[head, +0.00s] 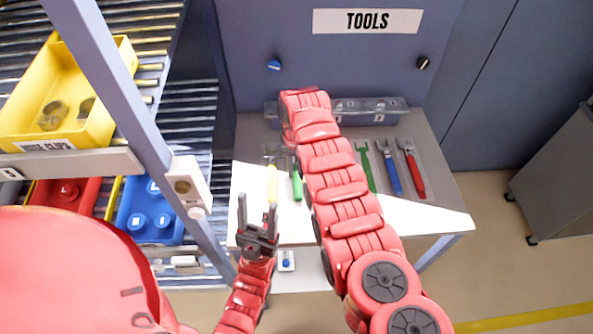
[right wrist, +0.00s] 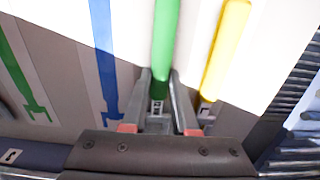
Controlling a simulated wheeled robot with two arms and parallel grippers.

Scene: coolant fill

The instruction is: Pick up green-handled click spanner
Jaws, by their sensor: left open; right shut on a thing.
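The green-handled click spanner (right wrist: 165,40) lies between the fingers of my right gripper (right wrist: 160,78) in the right wrist view. The gripper is shut on it near the dark end of the handle. In the head view its green handle (head: 297,186) shows left of my right arm, which hides the right gripper. I cannot tell whether the spanner is lifted. My left gripper (head: 257,212) is open and empty over the near left of the table, close to the yellow-handled tool (head: 271,182).
A blue-handled tool (right wrist: 103,50) lies beside the held one. A green spanner (head: 367,168), another blue tool (head: 391,172) and a red one (head: 412,172) lie to the right on the table (head: 440,212). A clear tray (head: 385,108) stands behind. A rack post (head: 125,95) rises left.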

